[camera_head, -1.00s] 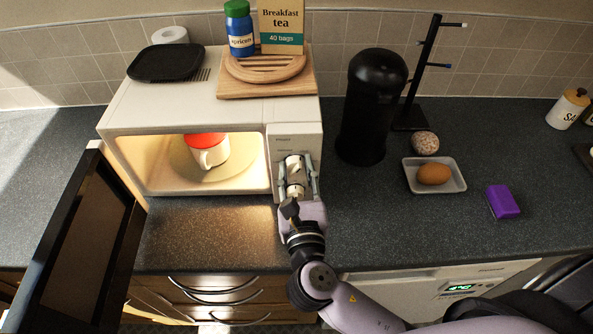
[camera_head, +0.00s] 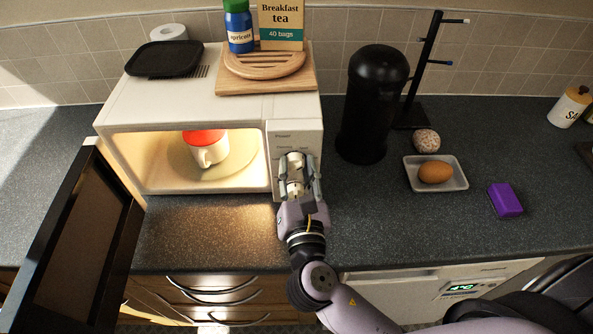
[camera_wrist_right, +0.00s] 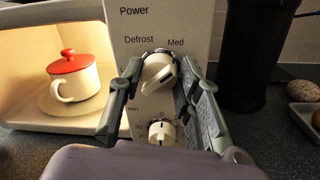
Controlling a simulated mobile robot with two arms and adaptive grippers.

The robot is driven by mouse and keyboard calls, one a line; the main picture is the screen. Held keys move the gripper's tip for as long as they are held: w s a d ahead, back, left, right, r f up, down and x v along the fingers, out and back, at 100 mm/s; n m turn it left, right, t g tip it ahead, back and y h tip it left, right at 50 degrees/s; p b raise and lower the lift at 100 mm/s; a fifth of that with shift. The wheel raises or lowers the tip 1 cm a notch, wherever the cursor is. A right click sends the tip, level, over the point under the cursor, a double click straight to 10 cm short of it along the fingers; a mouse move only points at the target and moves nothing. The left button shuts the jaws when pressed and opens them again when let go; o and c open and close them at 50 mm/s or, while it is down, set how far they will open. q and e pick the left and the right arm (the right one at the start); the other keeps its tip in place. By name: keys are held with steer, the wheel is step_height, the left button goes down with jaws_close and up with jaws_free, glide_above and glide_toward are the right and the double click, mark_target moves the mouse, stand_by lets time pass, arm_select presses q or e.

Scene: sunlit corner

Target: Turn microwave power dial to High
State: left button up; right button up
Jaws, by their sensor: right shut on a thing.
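The white microwave (camera_head: 222,95) stands on the counter with its door open at the left. Its control panel (camera_head: 306,133) faces me. In the right wrist view the cream power dial (camera_wrist_right: 158,73) sits below the word "Power", with "Defrost" at its upper left and "Med" at its upper right. The "High" mark is not visible. My right gripper (camera_head: 298,165) is at the panel, shut on the power dial, one finger on each side; it also shows in the right wrist view (camera_wrist_right: 160,88). A second dial (camera_wrist_right: 162,132) is below. My left gripper is not in view.
The open dark door (camera_head: 80,235) juts toward me. A red-lidded white pot (camera_head: 207,150) is inside the lit microwave. A black cylinder (camera_head: 373,105) stands right of it. A tray (camera_head: 460,183) with an egg-like item and a purple block (camera_head: 505,199) lie farther right.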

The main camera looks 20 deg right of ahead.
steer(key=shift+f+m+h+b, duration=0.15)
steer(key=shift+m+h+b, duration=0.25)
steer(key=shift+m+b, duration=2.75)
steer(key=shift+m+p, duration=0.9)
steer(key=shift+m, duration=0.25)
steer(key=o, duration=1.1)
steer(key=shift+o, duration=0.2)
steer(key=shift+s, duration=0.1)
steer(key=v, duration=0.7)
steer(key=shift+s, duration=0.15)
steer(key=shift+s+f, duration=0.1)
steer(key=shift+f, duration=0.1)
